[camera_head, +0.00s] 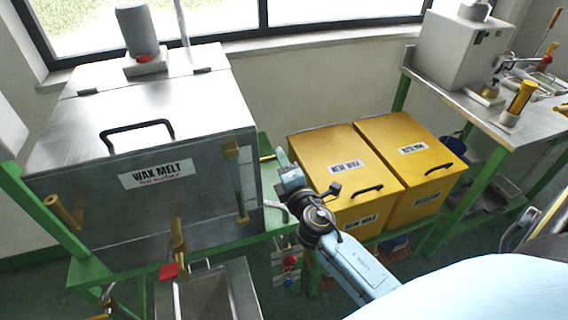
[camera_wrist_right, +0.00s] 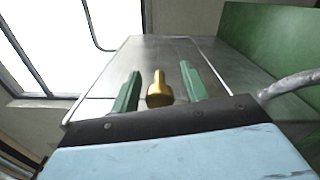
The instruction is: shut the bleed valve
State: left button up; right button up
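The steel wax melt tank (camera_head: 160,130) stands at the left in the head view, its lid closed. A small brass fitting (camera_head: 267,157) sticks out at the tank's right side, and I take it to be the bleed valve. My right gripper (camera_head: 283,165) is beside that side of the tank. In the right wrist view a brass knob (camera_wrist_right: 159,91) shows between the two green fingers of my right gripper (camera_wrist_right: 160,88). The fingers are apart, with a visible gap on each side of the knob. My left gripper is not in view.
A brass tap with a red handle (camera_head: 170,271) sits at the tank's front above a steel trough (camera_head: 208,290). Two yellow wax boxes (camera_head: 362,206) stand right of my gripper. A bench (camera_head: 482,110) with a grey machine is at the far right.

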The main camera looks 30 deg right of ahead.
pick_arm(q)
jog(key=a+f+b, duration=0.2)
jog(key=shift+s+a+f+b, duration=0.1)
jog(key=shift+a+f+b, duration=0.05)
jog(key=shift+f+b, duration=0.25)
pick_arm(e)
jog(key=v, duration=1.3)
jog(key=shift+s, duration=0.2)
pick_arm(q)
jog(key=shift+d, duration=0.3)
pick_arm(e)
jog(key=shift+f, duration=0.1)
